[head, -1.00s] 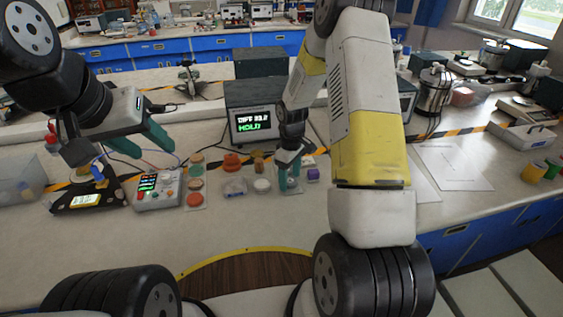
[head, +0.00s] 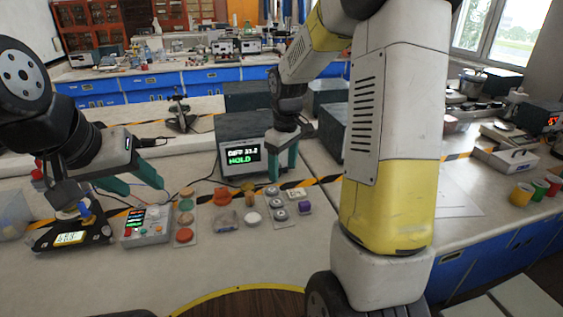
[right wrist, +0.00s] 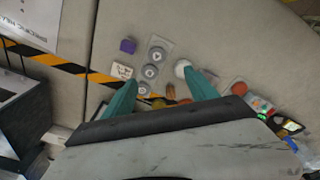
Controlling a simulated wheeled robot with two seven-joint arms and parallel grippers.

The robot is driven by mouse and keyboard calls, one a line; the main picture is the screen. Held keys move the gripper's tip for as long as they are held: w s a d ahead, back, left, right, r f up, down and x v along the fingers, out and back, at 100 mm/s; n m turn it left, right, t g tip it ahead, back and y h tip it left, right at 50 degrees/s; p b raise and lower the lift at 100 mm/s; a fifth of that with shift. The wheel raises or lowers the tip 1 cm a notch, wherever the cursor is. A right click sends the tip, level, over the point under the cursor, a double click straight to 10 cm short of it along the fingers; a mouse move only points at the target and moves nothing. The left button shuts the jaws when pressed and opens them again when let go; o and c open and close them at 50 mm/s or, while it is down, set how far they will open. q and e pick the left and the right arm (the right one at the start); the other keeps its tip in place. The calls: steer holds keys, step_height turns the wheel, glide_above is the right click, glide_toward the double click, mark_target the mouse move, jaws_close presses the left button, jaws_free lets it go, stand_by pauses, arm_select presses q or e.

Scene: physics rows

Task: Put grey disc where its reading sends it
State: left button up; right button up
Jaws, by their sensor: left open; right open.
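Three grey discs with dark marks (head: 278,205) lie in a row on a clear holder in the head view; they also show in the right wrist view (right wrist: 150,71). I cannot tell which one the task means. My right gripper (head: 283,174) is open and empty above and behind them, its fingertips apart. The grey monitor (head: 241,156) behind reads "DIFF 33.2" and "HOLD". My left gripper (head: 145,192) is open and empty above the button box (head: 147,234). A black scale (head: 98,232) with a lit display stands at left; its digits are unclear.
A white disc (head: 252,218) and a clear container (head: 227,221) lie left of the grey discs. A purple block (head: 304,207) and a small white card (head: 296,193) are right. A strip of coloured discs (head: 184,235) stands by the button box.

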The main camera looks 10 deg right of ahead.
steer(key=s+a+r+m+t+y, duration=0.1)
steer(key=s+r+m+t, duration=0.1)
steer(key=s+r, duration=0.5)
steer(key=s+a+r+m+t+y, duration=0.1)
steer(key=s+r+m+t, duration=0.2)
steer(key=s, duration=1.1)
step_height(320, 180, up, 4)
steer(key=shift+s+r+m, duration=0.15)
steer(key=shift+r+m, duration=0.1)
steer(key=shift+m, duration=0.85)
